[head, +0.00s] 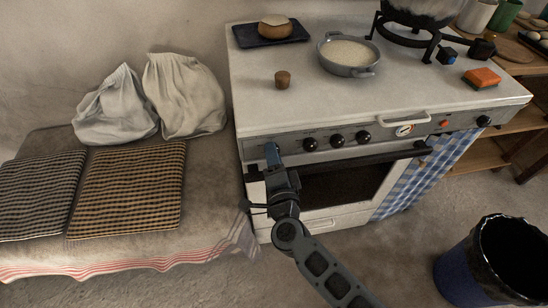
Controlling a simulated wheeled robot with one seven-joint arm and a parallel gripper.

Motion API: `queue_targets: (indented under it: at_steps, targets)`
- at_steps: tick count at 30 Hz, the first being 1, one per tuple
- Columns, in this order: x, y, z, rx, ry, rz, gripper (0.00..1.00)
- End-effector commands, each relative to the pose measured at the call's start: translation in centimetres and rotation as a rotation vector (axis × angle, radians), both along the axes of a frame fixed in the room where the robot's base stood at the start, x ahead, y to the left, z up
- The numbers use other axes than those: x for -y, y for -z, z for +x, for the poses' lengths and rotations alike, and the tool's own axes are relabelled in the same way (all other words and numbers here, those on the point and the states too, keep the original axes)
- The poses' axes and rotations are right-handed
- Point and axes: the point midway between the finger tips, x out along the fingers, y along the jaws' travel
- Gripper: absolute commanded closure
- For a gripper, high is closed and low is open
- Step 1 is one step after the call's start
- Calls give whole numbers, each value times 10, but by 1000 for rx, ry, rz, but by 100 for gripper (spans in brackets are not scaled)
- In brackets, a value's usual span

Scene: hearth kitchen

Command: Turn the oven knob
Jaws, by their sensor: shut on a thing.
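The white oven (345,205) stands in the middle of the head view, with a grey control panel along its front. Black knobs show on the panel: one at left (310,144), one in the middle (337,140), one to its right (363,136), and one at the far right end (483,121). My gripper (272,153) is at the left end of the panel, left of these knobs. It is shut on a knob there, which the gripper itself hides. How far that knob is turned cannot be seen.
A dial (404,131) sits on the panel under a white handle. A grey pan (346,71), a dark tray (247,36) and an orange block (482,78) are on the stovetop. A cushioned bench (210,215) stands left; a dark bin (455,265) stands at lower right.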

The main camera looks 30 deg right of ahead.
Motion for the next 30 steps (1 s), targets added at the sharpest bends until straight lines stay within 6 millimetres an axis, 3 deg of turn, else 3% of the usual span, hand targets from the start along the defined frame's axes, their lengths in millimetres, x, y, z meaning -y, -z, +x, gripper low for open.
queue_targets:
  at_steps: [15,16,23,30]
  targets:
    - [0,1,-1,4,1,18,89]
    - [0,1,-1,4,1,18,56]
    - [0,1,0,4,0,16,34]
    - [0,0,-1,4,0,16,33]
